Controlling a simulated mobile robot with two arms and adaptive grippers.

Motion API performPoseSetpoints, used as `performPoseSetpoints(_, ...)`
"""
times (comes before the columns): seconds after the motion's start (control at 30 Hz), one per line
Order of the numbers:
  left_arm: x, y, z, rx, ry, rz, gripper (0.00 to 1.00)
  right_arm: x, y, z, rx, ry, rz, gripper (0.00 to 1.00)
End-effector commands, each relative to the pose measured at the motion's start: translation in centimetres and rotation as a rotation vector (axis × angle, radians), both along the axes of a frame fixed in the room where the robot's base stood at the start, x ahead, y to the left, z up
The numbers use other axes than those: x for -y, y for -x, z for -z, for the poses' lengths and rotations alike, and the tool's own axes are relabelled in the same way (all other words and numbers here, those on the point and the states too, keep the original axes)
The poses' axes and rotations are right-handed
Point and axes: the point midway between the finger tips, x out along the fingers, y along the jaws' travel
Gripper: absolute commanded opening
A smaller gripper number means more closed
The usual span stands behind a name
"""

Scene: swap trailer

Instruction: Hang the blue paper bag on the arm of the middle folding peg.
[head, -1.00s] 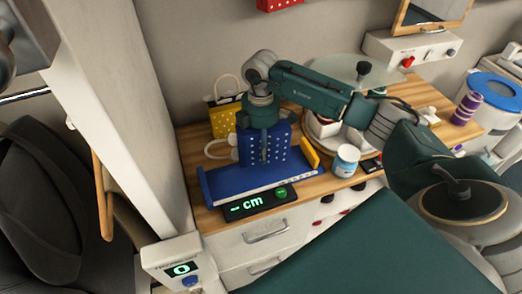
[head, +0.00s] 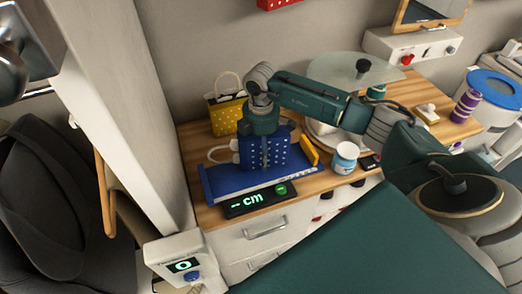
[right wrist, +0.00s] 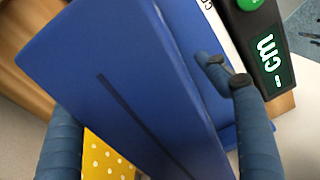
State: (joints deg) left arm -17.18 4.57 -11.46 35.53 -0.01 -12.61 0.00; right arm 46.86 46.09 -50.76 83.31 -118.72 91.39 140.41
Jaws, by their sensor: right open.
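The blue paper bag (head: 283,153), with white dots, stands upright on the blue board (head: 235,183) of the measuring stand. A pale handle loop sticks out on its left. My right gripper (head: 264,160) points down over the bag, open. In the right wrist view, a broad blue surface (right wrist: 120,70), apparently the bag, lies between the two spread fingers of my right gripper (right wrist: 155,140). I see no clear grip on it. My left gripper is not in view. I cannot identify the middle folding peg; a wooden bar (head: 104,190) hangs beside the white post.
A yellow dotted bag (head: 226,115) stands behind the blue one; it also shows in the right wrist view (right wrist: 105,158). The white post (head: 120,110) rises at left. A green surface (head: 310,250) fills the front.

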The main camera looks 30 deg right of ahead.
Motion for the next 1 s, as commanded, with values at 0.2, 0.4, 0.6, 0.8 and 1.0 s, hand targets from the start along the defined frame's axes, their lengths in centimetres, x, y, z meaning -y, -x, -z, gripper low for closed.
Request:
performPoseSetpoints(0.2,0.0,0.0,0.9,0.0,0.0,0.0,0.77,0.0,-0.1,-1.0,0.004,-0.001,0.0,0.74)
performPoseSetpoints(0.4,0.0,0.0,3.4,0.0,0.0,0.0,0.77,-0.7,-0.8,-4.6,0.008,-0.001,-0.001,0.74)
performPoseSetpoints(0.6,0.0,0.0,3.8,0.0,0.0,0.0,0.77,-0.8,-0.8,-8.7,0.005,-0.001,0.0,0.74)
performPoseSetpoints(0.8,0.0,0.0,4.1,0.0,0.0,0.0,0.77,-0.8,-0.7,-10.6,0.001,0.0,0.0,0.74)
performPoseSetpoints(1.0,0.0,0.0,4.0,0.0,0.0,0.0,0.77,-0.8,-0.7,-11.0,0.0,0.0,0.0,0.74)
